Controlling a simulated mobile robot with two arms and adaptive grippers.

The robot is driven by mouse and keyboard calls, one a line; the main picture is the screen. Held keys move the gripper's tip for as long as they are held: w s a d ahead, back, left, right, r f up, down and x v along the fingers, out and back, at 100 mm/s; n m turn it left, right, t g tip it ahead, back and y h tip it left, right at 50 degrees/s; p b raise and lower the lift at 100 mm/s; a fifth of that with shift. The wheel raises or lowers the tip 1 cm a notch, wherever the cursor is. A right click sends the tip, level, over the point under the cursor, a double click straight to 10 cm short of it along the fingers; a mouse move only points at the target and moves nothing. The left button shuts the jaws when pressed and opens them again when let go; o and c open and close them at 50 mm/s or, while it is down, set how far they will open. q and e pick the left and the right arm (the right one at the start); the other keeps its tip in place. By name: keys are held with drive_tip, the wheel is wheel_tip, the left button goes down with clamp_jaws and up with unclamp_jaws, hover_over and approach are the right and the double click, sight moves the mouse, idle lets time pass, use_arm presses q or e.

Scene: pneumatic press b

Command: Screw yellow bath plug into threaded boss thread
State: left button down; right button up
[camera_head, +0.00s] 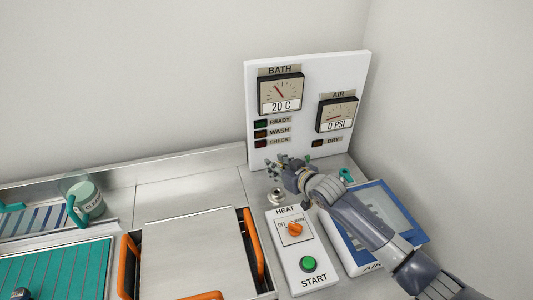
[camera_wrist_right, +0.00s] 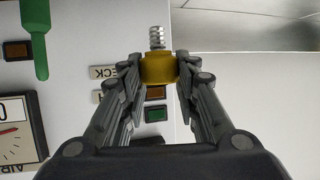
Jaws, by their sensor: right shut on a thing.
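My right gripper (camera_head: 276,167) is in front of the foot of the white gauge panel, above the metal deck. In the right wrist view its fingers (camera_wrist_right: 158,72) are shut on the sides of the yellow bath plug (camera_wrist_right: 159,66). The plug's silver threaded stem (camera_wrist_right: 156,38) sticks out beyond the fingertips. The plug is hard to make out in the head view. A small round metal fitting, which looks like the threaded boss (camera_head: 277,196), stands on the deck just below the gripper. The plug appears apart from it. My left gripper is not in view.
The gauge panel (camera_head: 308,75) stands behind. The HEAT/START box (camera_head: 292,262) with orange knob and green button is in front of the boss. A blue-framed AIR unit (camera_head: 358,262) lies under my right arm. Left are an orange-handled metal cover (camera_head: 190,255) and a cleaner jug (camera_head: 90,200).

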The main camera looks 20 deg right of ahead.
drive_tip(key=shift+w, duration=0.25)
drive_tip(key=shift+s+d+r, duration=0.15)
drive_tip(key=shift+s+r, duration=0.2)
drive_tip(key=shift+s, duration=0.2)
drive_tip(key=shift+w+f, duration=0.1)
drive_tip(key=shift+w, duration=0.05)
drive_tip(key=shift+p, duration=0.5)
drive_tip(key=shift+f+b, duration=2)
drive_tip(key=shift+f, duration=0.9)
drive_tip(key=shift+p, duration=0.7)
drive_tip(key=shift+f+b, duration=0.8)
drive_tip(key=shift+f, duration=0.45)
